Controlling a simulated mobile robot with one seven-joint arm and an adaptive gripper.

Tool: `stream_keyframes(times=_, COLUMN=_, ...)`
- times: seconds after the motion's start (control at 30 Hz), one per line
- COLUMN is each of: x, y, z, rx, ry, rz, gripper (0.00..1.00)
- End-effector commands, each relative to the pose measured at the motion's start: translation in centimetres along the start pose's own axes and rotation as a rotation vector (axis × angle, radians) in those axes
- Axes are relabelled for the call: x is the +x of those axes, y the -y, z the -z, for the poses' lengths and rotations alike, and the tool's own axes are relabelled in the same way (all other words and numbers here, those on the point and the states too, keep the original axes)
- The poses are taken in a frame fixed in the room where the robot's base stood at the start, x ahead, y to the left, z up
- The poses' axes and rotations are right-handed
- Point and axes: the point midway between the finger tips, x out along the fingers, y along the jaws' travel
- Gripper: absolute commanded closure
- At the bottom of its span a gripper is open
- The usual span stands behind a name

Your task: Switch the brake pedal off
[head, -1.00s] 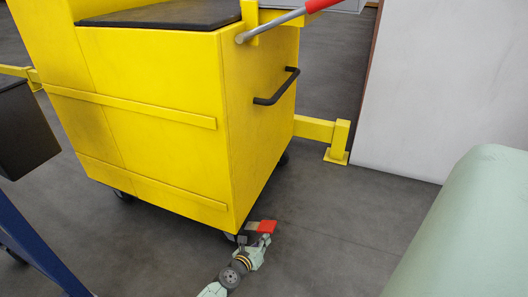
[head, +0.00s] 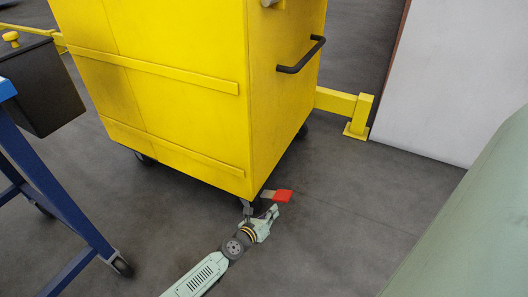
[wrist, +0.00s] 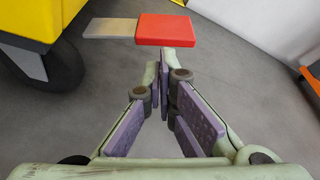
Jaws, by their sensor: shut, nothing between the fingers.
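The brake pedal (head: 283,196) is a flat red plate on a grey metal lever. It sticks out low at the near bottom corner of the yellow cart (head: 190,105), by a caster wheel. In the wrist view the red pedal (wrist: 166,30) lies flat just beyond my fingertips, with its grey lever running left toward the dark wheel (wrist: 62,65). My gripper (head: 271,211) is low near the floor, just on the near side of the pedal. In the wrist view its fingers (wrist: 164,62) come together with nothing between them. I cannot tell whether the tips touch the pedal.
A black handle (head: 302,56) is on the cart's side. A yellow floor barrier (head: 358,117) and a white panel (head: 425,85) stand behind at right. A blue wheeled frame (head: 50,185) with a black box (head: 38,95) is at left. The grey floor right of the pedal is clear.

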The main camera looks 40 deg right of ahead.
Motion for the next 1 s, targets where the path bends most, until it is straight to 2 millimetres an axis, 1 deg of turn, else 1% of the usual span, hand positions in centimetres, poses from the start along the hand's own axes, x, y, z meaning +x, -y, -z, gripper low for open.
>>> stream_keyframes(times=0.03, x=-1.3, y=-0.1, z=0.0, rx=0.000, ry=-0.001, rz=-0.002, gripper=1.00)
stream_keyframes(times=0.2, x=-4.6, y=0.0, z=0.3, rx=-0.002, ry=-0.005, rz=0.001, gripper=1.00)
stream_keyframes(times=0.3, x=-6.0, y=0.0, z=0.4, rx=-0.003, ry=-0.007, rz=0.002, gripper=1.00)
stream_keyframes(times=0.4, x=-7.0, y=0.1, z=0.5, rx=-0.003, ry=-0.008, rz=0.003, gripper=1.00)
stream_keyframes(times=0.6, x=-7.7, y=0.2, z=0.6, rx=-0.002, ry=-0.011, rz=0.006, gripper=1.00)
stream_keyframes(times=1.0, x=-7.6, y=0.2, z=0.6, rx=-0.002, ry=-0.011, rz=0.006, gripper=1.00)
